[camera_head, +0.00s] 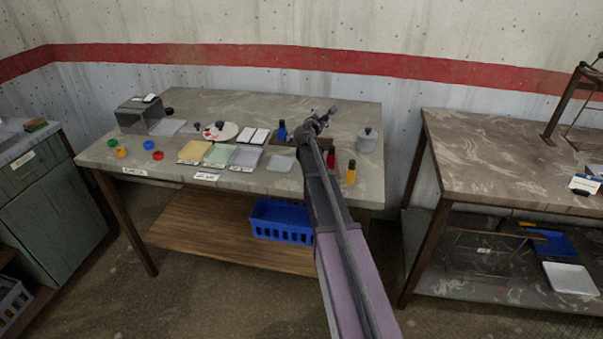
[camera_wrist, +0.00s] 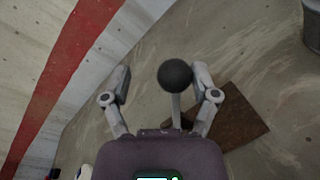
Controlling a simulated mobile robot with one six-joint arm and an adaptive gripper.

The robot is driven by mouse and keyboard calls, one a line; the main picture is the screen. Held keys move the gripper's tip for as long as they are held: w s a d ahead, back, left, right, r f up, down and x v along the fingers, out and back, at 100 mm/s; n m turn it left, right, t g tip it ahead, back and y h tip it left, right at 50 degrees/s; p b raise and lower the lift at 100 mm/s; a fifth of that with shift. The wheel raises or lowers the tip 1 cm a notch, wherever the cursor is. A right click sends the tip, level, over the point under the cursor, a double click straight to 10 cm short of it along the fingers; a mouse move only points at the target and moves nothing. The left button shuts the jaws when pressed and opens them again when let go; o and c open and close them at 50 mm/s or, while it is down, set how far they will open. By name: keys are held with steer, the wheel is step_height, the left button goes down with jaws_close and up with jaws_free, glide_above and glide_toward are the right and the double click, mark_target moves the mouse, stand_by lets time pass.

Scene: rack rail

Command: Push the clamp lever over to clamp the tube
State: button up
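In the wrist view a round black knob (camera_wrist: 175,74) on a pale stem (camera_wrist: 176,110) appears between my gripper's fingers, nearer the right one; it looks like the clamp lever. My gripper (camera_wrist: 161,70) is open, with its two fingers apart on either side of the knob. I cannot tell whether the right finger touches the knob or stem. In the head view my gripper (camera_head: 318,122) is over the right back part of the middle table, and my arm hides what is below it. I cannot make out the tube or the clamp body.
A brown plate (camera_wrist: 238,118) lies below, right of the knob. On the table (camera_head: 225,107) stand a lidded grey jar (camera_head: 367,140), a blue bottle (camera_head: 282,131), a red bottle (camera_head: 331,158) and a yellow bottle (camera_head: 351,173). The striped wall (camera_wrist: 60,75) is behind.

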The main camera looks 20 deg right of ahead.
steer(key=a+n, duration=0.1)
steer(key=w+a+n, duration=0.1)
steer(key=n, duration=0.1)
steer(key=w+a+r+n, duration=0.1)
steer(key=shift+w+a+r+n+h, duration=0.1)
steer(key=shift+w+a+n+h, duration=0.1)
steer(key=shift+a+n+h, duration=0.15)
steer(key=shift+w+a+n+t+b, duration=0.25)
steer(key=shift+a+n+t+b, duration=0.05)
steer(key=shift+n, duration=0.15)
steer(key=v, duration=1.4)
steer(key=s+a+f+m+g+y+p, duration=0.2)
steer(key=s+f+m+g+p, duration=0.1)
steer(key=s+m, duration=0.5)
steer(key=s+a+f+m+g+y+p, duration=0.2)
steer(key=s+m+g, duration=0.3)
steer(key=s+m, duration=0.3)
steer(key=shift+s+a+f+m+y+p, duration=0.3)
steer(key=shift+s+f+y+p, duration=0.1)
steer(key=shift+f+p, duration=0.45)
steer(key=shift+r, duration=0.1)
